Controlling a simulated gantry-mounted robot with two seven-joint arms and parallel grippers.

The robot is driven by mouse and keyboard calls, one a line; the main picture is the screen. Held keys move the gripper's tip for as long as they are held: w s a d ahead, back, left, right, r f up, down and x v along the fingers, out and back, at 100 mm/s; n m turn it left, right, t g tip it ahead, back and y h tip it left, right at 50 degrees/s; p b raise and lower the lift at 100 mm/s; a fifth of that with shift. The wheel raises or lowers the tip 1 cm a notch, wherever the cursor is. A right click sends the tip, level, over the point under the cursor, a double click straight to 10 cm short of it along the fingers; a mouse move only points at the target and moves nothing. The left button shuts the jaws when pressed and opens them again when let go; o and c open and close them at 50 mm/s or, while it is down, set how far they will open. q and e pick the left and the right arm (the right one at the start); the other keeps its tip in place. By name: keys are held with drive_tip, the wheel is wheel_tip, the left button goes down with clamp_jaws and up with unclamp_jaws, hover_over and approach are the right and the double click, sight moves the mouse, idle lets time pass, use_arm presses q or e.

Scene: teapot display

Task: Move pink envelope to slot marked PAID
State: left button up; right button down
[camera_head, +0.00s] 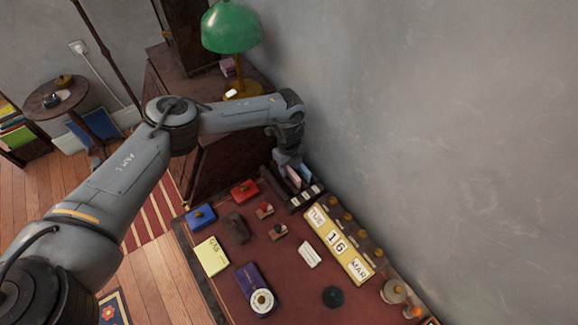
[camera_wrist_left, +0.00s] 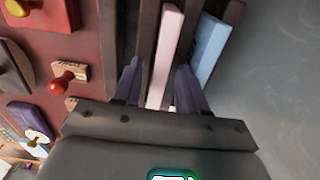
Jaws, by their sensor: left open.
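The pink envelope (camera_wrist_left: 167,48) stands on edge in a dark slotted holder (camera_head: 294,208). It also shows in the head view (camera_head: 294,177), just below my left gripper. My left gripper (camera_wrist_left: 158,85) is open, with one finger on each side of the pink envelope in the wrist view. I cannot tell whether the fingers touch it. The holder's front has white labels (camera_head: 305,196), too small to read, so I cannot tell which slot is PAID. My right gripper is not in view.
A blue envelope (camera_wrist_left: 210,48) stands right of the pink one, close to my right-hand finger. The wall (camera_head: 430,120) is close behind the holder. Stamps (camera_head: 264,209), a yellow date block (camera_head: 338,243) and a yellow pad (camera_head: 211,256) lie on the red desk.

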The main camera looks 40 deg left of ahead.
sight(289, 168)
use_arm(q)
wheel_tip(289, 168, up, 12)
drive_tip(key=p, duration=0.1)
drive_tip(key=shift+r+p, duration=0.15)
drive_tip(key=shift+p, duration=0.2)
idle(0.5)
